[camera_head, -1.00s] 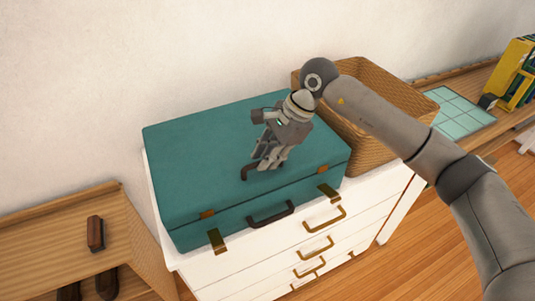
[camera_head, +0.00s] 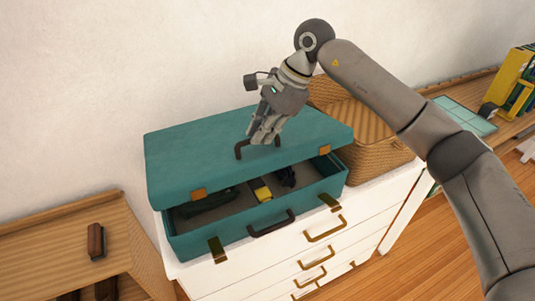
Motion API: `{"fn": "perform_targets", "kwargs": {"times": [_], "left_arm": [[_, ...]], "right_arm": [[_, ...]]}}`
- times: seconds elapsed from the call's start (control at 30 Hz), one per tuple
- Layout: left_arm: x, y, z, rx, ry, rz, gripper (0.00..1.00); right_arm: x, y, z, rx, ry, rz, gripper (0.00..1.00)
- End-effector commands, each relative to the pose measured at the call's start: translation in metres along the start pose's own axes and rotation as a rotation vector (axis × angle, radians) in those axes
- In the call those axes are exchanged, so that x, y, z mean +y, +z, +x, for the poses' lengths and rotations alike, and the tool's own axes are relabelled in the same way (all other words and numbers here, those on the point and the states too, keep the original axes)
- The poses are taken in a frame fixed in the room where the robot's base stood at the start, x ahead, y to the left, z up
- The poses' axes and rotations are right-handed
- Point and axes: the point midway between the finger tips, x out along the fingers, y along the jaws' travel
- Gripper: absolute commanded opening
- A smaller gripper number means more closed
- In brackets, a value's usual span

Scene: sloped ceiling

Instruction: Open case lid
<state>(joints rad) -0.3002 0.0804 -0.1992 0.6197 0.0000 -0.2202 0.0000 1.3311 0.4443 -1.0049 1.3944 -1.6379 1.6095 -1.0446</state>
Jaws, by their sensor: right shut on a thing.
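The teal case (camera_head: 240,236) sits on the white chest of drawers. Its lid (camera_head: 190,158) is partly raised at the front edge and still joined along the back by the wall. My right gripper (camera_head: 262,138) is shut on the dark lid handle (camera_head: 240,150) on top of the lid. The deeper part of the inside is hidden under the lid. My left gripper is not in view.
A wicker basket (camera_head: 372,150) stands right beside the case. The white chest (camera_head: 290,262) has several brass drawer handles. A wooden cabinet (camera_head: 60,235) stands at the left, and the wall is close behind the case.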

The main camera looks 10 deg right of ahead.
Motion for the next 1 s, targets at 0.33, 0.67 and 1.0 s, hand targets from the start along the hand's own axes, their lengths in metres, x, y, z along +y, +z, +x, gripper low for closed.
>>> {"fn": "perform_targets", "kwargs": {"times": [0.33, 0.67, 1.0], "left_arm": [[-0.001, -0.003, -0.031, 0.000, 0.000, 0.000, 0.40], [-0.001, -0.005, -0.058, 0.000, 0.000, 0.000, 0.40], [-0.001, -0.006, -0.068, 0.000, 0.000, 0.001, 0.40]], "right_arm": [[-0.060, 0.021, -0.050, 0.001, -0.012, 0.002, 0.00], [-0.093, 0.027, -0.066, 0.004, -0.009, 0.003, 0.00], [-0.106, 0.027, -0.069, 0.005, -0.006, 0.003, 0.00]]}}
